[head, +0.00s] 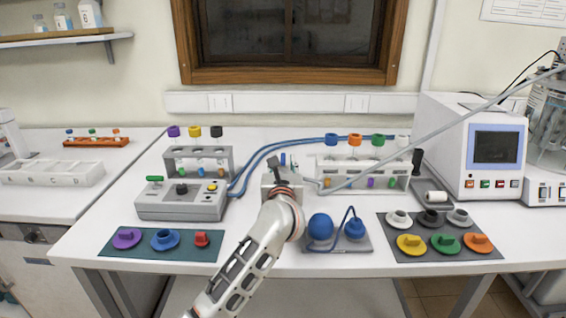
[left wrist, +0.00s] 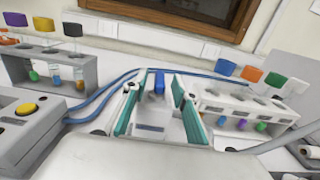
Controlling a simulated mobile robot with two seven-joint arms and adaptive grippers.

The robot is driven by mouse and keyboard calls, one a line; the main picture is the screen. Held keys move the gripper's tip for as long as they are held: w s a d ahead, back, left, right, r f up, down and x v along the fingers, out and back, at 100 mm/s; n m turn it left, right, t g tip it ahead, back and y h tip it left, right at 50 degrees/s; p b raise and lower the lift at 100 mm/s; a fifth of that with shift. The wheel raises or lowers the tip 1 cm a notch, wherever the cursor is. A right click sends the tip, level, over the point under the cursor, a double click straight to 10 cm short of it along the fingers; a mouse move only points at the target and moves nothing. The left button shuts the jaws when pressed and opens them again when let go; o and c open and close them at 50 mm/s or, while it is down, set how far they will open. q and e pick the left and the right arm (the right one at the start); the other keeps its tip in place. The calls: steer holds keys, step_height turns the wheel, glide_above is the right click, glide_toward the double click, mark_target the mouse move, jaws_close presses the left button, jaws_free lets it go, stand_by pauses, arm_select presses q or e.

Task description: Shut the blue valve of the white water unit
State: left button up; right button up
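The white water unit (left wrist: 152,128) shows between my left gripper's fingers in the left wrist view. Its blue valve (left wrist: 158,84) stands upright near its far end, and blue tubing runs behind it. In the head view the blue valve (head: 283,159) shows just beyond my left gripper (head: 284,168), which hides most of the unit. In the left wrist view my left gripper (left wrist: 155,88) is open, with teal-padded fingers on either side of the unit and valve. I cannot tell whether they touch the valve. My right gripper is in neither view.
A grey tester (head: 180,203) and a grey tube rack (head: 200,158) stand left. A white tube rack (head: 362,168) and a white machine with a screen (head: 470,142) stand right. A green mat (head: 150,252) and a dark mat (head: 440,255) hold coloured caps in front.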

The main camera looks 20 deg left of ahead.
arm_select(q)
jaws_close()
